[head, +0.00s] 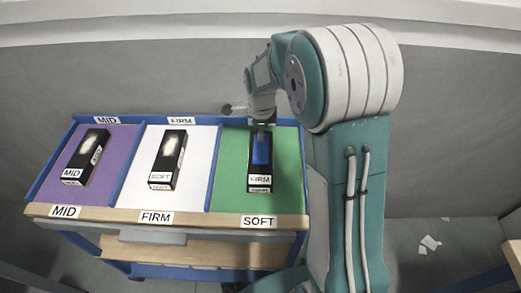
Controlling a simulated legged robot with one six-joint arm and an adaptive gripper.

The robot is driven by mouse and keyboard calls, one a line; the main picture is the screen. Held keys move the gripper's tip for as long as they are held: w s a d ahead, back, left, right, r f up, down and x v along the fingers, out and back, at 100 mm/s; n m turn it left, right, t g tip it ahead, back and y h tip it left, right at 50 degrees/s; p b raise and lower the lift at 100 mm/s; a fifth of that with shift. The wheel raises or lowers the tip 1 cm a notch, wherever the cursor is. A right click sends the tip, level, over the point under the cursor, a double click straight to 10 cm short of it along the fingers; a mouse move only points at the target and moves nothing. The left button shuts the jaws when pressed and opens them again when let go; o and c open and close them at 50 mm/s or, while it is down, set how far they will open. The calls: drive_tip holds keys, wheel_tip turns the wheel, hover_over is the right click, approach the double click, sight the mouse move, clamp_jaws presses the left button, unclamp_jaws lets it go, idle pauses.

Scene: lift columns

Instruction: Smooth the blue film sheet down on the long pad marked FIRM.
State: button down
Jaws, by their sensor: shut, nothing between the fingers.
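The blue film sheet (262,150) lies along the top of a long black pad (260,184) on the green section at the right. This pad's own end label reads FIRM, while the tray label in front of that section reads SOFT. My gripper (262,124) is shut and empty, at the far end of this pad. I cannot tell whether it touches the film. The pad's far end is partly hidden by my gripper.
A black pad labelled SOFT (168,160) lies on the white section, which is labelled FIRM. A black pad labelled MID (86,158) lies on the purple section. A wooden front edge (195,218) and blue dividers bound the sections. Pale scraps (430,243) lie on the floor at right.

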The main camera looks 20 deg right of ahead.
wheel_tip(320, 180, up, 8)
drive_tip(key=shift+r, duration=0.15)
idle(0.6)
idle(0.9)
drive_tip(key=s+r+n+t, duration=0.2)
drive_tip(key=s+r+n, duration=0.2)
drive_tip(key=s+n, duration=0.6)
drive_tip(key=s+a+r+n+t, duration=0.1)
drive_tip(key=s+r+n+t, duration=0.2)
drive_tip(key=s+n, duration=0.8)
drive_tip(key=shift+s+r+t, duration=0.3)
drive_tip(key=shift+s+r, duration=0.9)
drive_tip(key=shift+s, duration=0.3)
